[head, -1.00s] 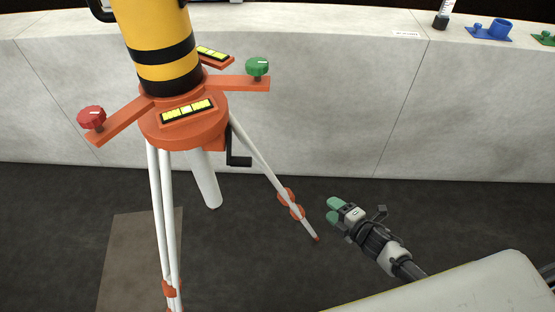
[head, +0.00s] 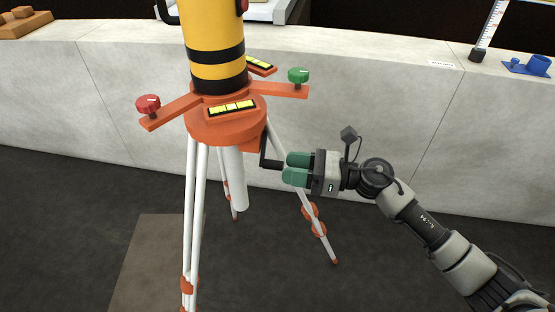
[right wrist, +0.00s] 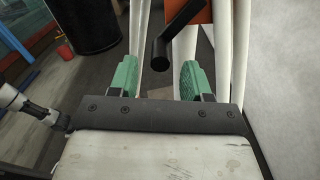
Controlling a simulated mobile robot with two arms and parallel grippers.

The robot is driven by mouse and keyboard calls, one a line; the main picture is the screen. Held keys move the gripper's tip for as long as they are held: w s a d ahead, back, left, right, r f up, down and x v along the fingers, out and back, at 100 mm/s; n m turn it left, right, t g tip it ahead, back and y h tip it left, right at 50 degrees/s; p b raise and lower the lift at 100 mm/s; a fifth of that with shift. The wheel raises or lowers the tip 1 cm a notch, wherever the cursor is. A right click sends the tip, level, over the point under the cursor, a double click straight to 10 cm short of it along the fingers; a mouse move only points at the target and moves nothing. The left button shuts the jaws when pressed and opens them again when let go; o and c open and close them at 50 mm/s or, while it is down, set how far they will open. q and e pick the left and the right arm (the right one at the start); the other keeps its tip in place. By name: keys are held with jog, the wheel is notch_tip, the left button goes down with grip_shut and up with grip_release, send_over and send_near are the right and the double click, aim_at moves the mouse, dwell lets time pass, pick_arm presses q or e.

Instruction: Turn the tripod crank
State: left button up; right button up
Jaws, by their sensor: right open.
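The orange tripod head (head: 226,122) stands on white legs and carries a yellow and black cylinder (head: 215,45). The black crank (head: 264,150) hangs on the right side of the tripod head, its handle pointing right. My right gripper (head: 288,168) is open at the tip of the crank handle in the head view. In the right wrist view the crank handle (right wrist: 160,53) shows just ahead of and between the two green fingertips (right wrist: 157,75), with no visible contact.
A red knob (head: 148,104) and a green knob (head: 298,75) sit on arms of the tripod head. A pale wall (head: 370,110) runs behind, with a blue part (head: 530,66) on its top. A tripod leg (head: 318,228) stands below my right gripper.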

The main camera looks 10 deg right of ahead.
aim_at(278, 166)
jog(key=shift+p+x, duration=0.35)
jog(key=shift+x, duration=1.5)
grip_shut()
